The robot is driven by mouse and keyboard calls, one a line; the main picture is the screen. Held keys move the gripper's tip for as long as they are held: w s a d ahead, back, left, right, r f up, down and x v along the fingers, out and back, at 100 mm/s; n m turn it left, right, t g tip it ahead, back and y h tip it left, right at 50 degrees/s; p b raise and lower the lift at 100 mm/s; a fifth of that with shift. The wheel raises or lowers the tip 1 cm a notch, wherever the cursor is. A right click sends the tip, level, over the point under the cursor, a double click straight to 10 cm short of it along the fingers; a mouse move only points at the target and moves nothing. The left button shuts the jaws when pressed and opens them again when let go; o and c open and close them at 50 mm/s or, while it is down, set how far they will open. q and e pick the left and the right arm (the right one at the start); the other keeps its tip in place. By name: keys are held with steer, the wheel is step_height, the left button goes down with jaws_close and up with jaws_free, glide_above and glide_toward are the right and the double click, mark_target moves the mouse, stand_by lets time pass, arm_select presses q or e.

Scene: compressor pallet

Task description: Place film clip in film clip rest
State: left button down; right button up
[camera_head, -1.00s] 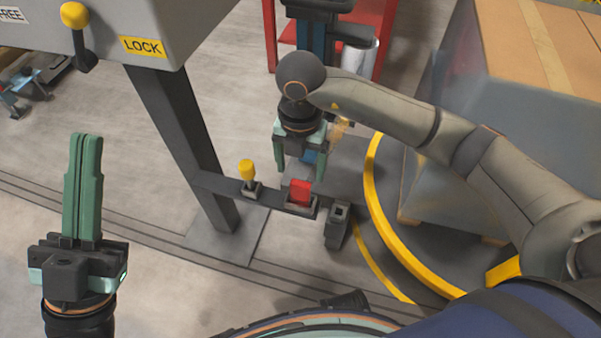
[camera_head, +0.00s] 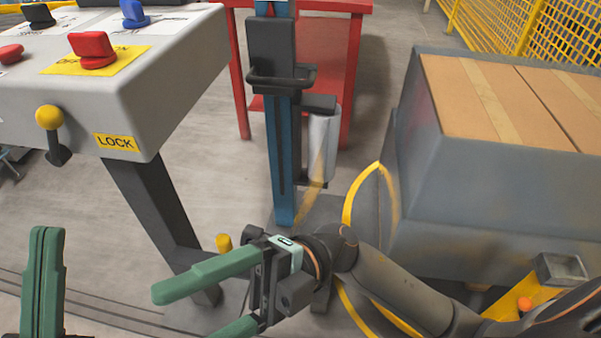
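My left gripper (camera_head: 45,285) stands at the lower left with its green fingers pointing up and together; it holds nothing that I can see. My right gripper (camera_head: 190,315) is at the lower middle. Its green fingers point left and are spread apart, with nothing visible between them. The film clip and its rest do not show now; my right gripper and arm cover the area around the low bar. A red piece that may be the clip showed in a dark holder there earlier. A yellow knob (camera_head: 223,243) shows just behind the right gripper.
A grey control box (camera_head: 170,95) with a LOCK label stands at the left on a dark post (camera_head: 155,205). A blue mast (camera_head: 284,165) with a film roll (camera_head: 323,145) rises behind the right gripper. A wrapped pallet load (camera_head: 490,180) fills the right, near a yellow curved edge (camera_head: 352,195).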

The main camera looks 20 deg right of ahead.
steer(key=w+d+r+m+t+h, duration=0.1)
steer(key=w+d+m+t+h, duration=0.2)
steer(key=d+m+t, duration=0.4)
steer(key=w+d+r+m+t+h, duration=0.2)
steer(key=w+d+m+t+h, duration=0.2)
steer(key=m+t, duration=1.3)
steer(key=w+d+t, duration=0.1)
steer(key=d+t, duration=0.2)
steer(key=t, duration=0.2)
steer(key=shift+w+r+t, duration=0.2)
steer(key=shift+t, duration=0.2)
arm_select(q)
steer(key=shift+f, duration=0.1)
arm_select(e)
steer(key=shift+d, duration=0.1)
